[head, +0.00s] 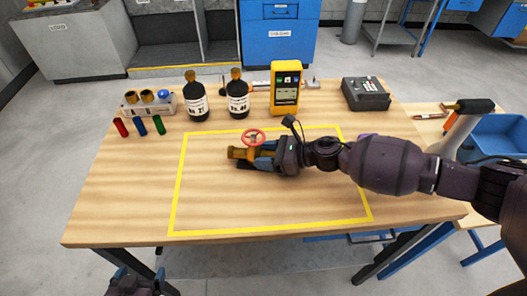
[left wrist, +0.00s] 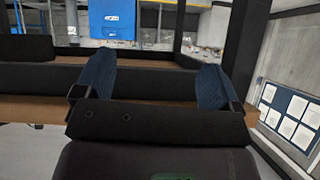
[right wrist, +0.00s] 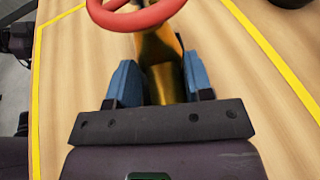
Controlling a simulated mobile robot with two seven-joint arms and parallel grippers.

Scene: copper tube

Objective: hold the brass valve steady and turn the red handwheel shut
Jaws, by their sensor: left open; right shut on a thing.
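The brass valve (head: 238,153) lies on the wooden table inside the yellow outline, with its red handwheel (head: 254,137) on top. In the right wrist view the valve's brass body (right wrist: 158,52) stands between my blue fingers, and the handwheel (right wrist: 135,16) is cut off by the top edge. My right gripper (head: 262,157) is shut on the valve body from the right, below the handwheel. My left gripper (left wrist: 155,75) is open and empty, with its blue fingers wide apart, below the table's front edge. In the head view only part of my left arm shows at the bottom left.
Two dark bottles (head: 197,103), a yellow meter (head: 285,88) and a dark grey box (head: 366,94) stand along the back. A blue bin (head: 497,138) is at the right. The outlined area left of the valve is clear.

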